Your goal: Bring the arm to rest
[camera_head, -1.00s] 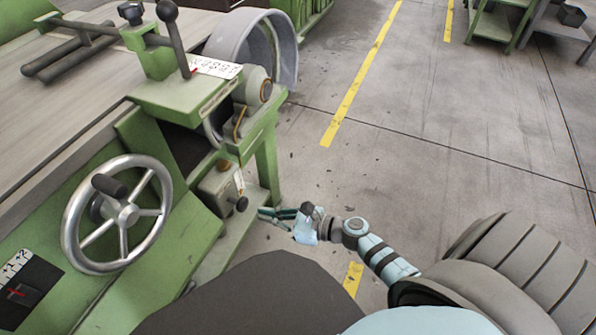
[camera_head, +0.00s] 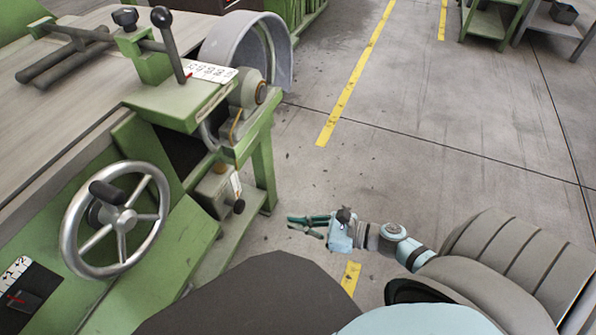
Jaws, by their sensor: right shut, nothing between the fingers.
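My right arm comes in from the lower right, light blue with dark bands. My right gripper (camera_head: 296,226) points left over the grey floor, shut and empty. It is apart from the green machine, to the right of its lower leg. My left gripper is not in view.
The green machine (camera_head: 262,165) fills the left side, with a metal handwheel (camera_head: 157,217), a black-knobbed lever (camera_head: 170,45) and a grey round guard (camera_head: 282,50). Yellow floor lines (camera_head: 346,98) run up the middle. A green shelf stand (camera_head: 490,22) stands far right. Floor between is clear.

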